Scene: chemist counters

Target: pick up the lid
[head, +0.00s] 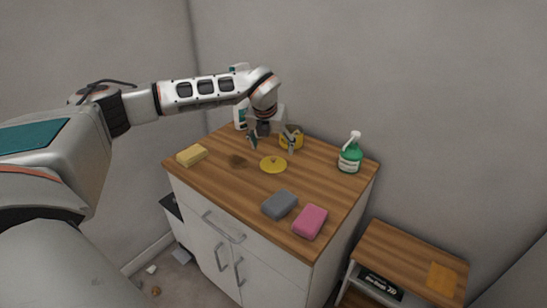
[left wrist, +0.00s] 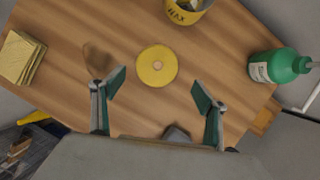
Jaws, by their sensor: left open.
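The lid (head: 273,165) is a flat yellow disc with a small knob, lying on the wooden counter top. In the left wrist view the lid (left wrist: 157,66) lies beyond the fingertips, roughly in line with the gap between them. My left gripper (head: 272,139) is open and empty above the counter, apart from the lid. Its two green-padded fingers are spread wide in the left wrist view (left wrist: 160,88). A yellow tin (head: 291,143) stands behind the lid, partly hidden by the gripper; it reads "WAX" in the left wrist view (left wrist: 188,10). My right gripper is not seen.
On the counter (head: 233,183) are a yellow sponge (head: 192,156), a grey sponge (head: 280,204), a pink sponge (head: 310,222) and a green spray bottle (head: 350,157). A brown stain (head: 237,161) lies left of the lid. A lower wooden shelf unit (head: 398,254) stands at right.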

